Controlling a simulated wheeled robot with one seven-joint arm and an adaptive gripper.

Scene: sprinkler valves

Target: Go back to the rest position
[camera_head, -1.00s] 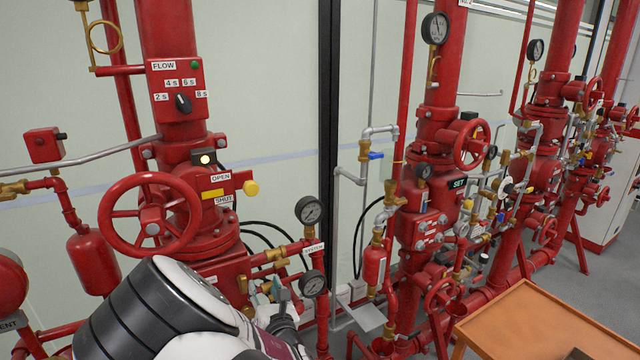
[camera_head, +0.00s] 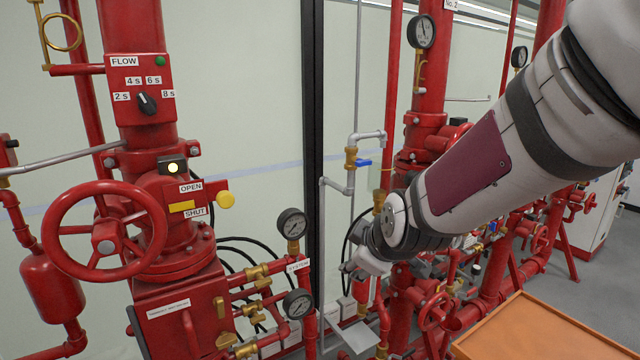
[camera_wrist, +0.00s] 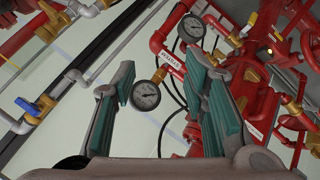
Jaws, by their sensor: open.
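My gripper (camera_head: 358,266) hangs at the end of my arm in the middle of the head view, in front of the pipes between the left and second red risers. In the wrist view my gripper (camera_wrist: 165,88) has two teal-padded fingers well apart, with nothing held between them. Two round gauges (camera_wrist: 146,95) show beyond the fingers. My arm hides much of the second riser.
Two gauges (camera_head: 292,223) stand on the pipe right of the left riser. A blue-handled valve (camera_head: 362,163) is on the grey pipe near my gripper. An orange table top (camera_head: 530,332) lies at the lower right. Grey floor (camera_head: 615,255) shows at the right.

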